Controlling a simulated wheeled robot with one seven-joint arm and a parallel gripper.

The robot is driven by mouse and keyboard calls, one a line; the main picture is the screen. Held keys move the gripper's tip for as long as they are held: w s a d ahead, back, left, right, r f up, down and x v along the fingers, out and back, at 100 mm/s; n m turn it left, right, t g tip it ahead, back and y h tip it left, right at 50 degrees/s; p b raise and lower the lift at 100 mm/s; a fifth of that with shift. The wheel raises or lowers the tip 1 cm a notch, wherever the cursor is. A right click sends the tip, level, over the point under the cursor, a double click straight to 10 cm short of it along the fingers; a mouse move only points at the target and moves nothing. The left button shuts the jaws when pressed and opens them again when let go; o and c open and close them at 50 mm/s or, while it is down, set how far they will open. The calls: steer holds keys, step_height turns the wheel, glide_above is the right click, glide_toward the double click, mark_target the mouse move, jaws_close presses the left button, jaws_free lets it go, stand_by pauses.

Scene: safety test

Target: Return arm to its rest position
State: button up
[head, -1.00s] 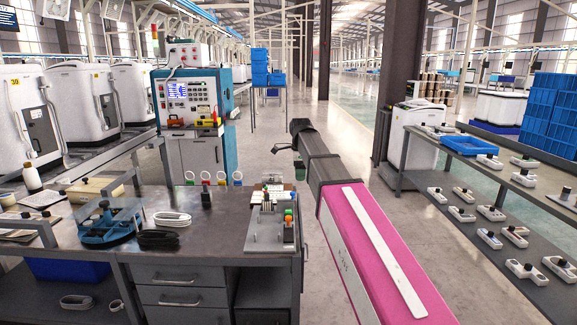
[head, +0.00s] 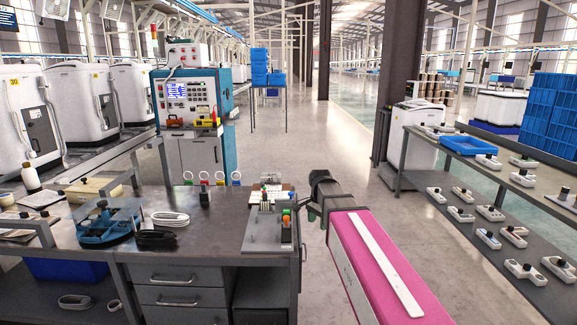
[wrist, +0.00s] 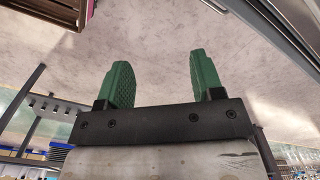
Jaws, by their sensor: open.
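My gripper (wrist: 162,82) shows in the wrist view with two green ribbed fingers wide apart. Nothing is between them; only pale floor shows behind. In the head view my pink arm with a white strip reaches from the bottom right toward the middle. Its dark end part is beyond the right edge of the workbench (head: 215,235), above the floor. A small grey-green part shows at its left side there, but the fingers cannot be made out in that view.
On the bench's right end stands a grey fixture (head: 268,232), close to my arm. A shelf table (head: 470,163) with white devices stands at right. The aisle floor (head: 345,150) between is clear.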

steer(key=s+d+f+n, duration=0.3)
steer(key=s+f+n, duration=0.2)
steer(key=s+f, duration=0.3)
steer(key=s+d+f+n, duration=0.4)
steer(key=s+f+n, duration=0.1)
steer(key=s+f, duration=0.3)
steer(key=shift+d, duration=0.25)
steer(key=shift+s+f, duration=0.1)
